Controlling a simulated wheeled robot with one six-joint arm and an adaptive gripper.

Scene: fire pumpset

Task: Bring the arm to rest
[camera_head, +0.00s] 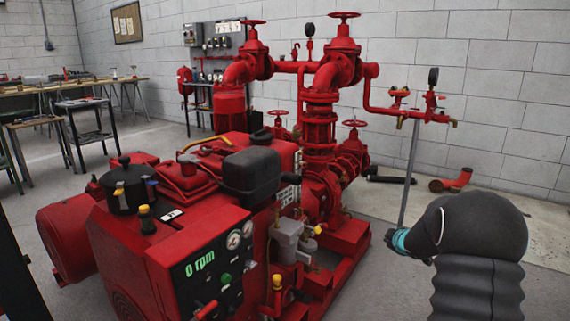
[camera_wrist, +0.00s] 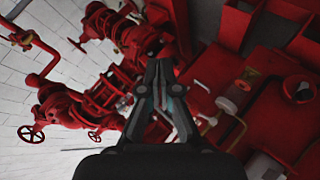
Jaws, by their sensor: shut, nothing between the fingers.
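My arm, dark with a teal ring, shows at the lower right in the head view, bent beside the red pumpset. My gripper (camera_wrist: 160,68) shows in the wrist view with its two fingers together and nothing between them. In the head view its fingers cannot be made out. The red pumpset (camera_head: 190,215) fills the middle of the head view, with its control panel (camera_head: 215,262) reading 0 rpm. In the wrist view the pumpset's red pipes and housing lie behind my gripper, and I see no clear contact.
Red valve pipework (camera_head: 322,125) rises behind the engine, with a thin grey support pole (camera_head: 410,170) near my arm. Loose red pipe fittings (camera_head: 452,181) lie by the wall. Workbenches (camera_head: 70,85) stand at the far left. Floor is open at the right.

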